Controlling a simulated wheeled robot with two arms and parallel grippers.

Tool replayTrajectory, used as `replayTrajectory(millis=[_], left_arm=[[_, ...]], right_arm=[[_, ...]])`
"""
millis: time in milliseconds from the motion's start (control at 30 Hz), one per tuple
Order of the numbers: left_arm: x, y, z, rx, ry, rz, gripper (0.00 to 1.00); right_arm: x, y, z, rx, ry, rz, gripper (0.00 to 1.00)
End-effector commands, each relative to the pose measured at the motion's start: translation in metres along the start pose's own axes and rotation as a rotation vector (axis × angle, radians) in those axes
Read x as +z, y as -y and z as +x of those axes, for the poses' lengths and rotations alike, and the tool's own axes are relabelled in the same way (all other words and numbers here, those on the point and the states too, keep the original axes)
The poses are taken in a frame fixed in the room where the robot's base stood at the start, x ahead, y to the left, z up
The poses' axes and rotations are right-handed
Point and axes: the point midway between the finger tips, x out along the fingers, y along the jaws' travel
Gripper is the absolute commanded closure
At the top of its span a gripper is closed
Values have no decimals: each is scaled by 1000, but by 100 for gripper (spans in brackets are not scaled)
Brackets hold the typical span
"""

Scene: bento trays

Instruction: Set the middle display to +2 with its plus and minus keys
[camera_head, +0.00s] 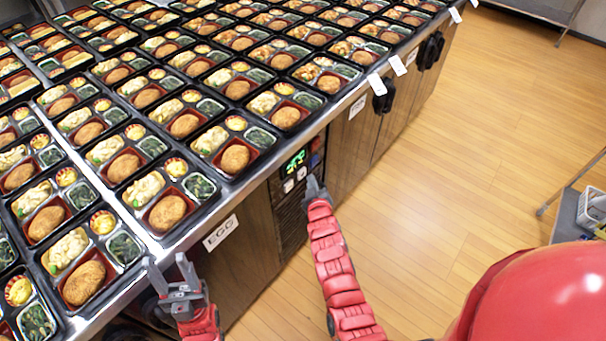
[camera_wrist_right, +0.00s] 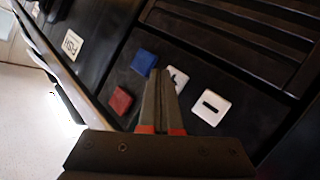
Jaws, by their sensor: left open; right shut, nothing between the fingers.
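A display with green digits (camera_head: 295,160) is lit on the dark control panel (camera_head: 290,207) in the counter front; its reading is too small to tell. Two white keys sit below it. In the right wrist view the plus key (camera_wrist_right: 178,78) is partly hidden behind my fingers, and the minus key (camera_wrist_right: 210,107) is clear to the right. My right gripper (camera_head: 314,184) is shut and empty, its tips (camera_wrist_right: 160,76) at the plus key's left edge; I cannot tell whether they touch it. My left gripper (camera_head: 172,266) is open and empty by the counter edge.
A blue key (camera_wrist_right: 143,62) and a red key (camera_wrist_right: 121,99) lie left of the plus key. Many bento trays (camera_head: 235,158) cover the counter.

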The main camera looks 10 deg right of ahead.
Motion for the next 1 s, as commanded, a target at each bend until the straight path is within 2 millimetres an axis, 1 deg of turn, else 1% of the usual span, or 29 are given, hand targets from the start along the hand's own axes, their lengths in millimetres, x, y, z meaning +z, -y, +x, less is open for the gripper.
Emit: replayTrajectory(millis=[667,1000], left_arm=[[0,0,0,0,0,0,50],[2,0,-11,0,0,0,50]], right_arm=[[0,0,0,0,0,0,100],[-3,5,6,0,-2,1,100]])
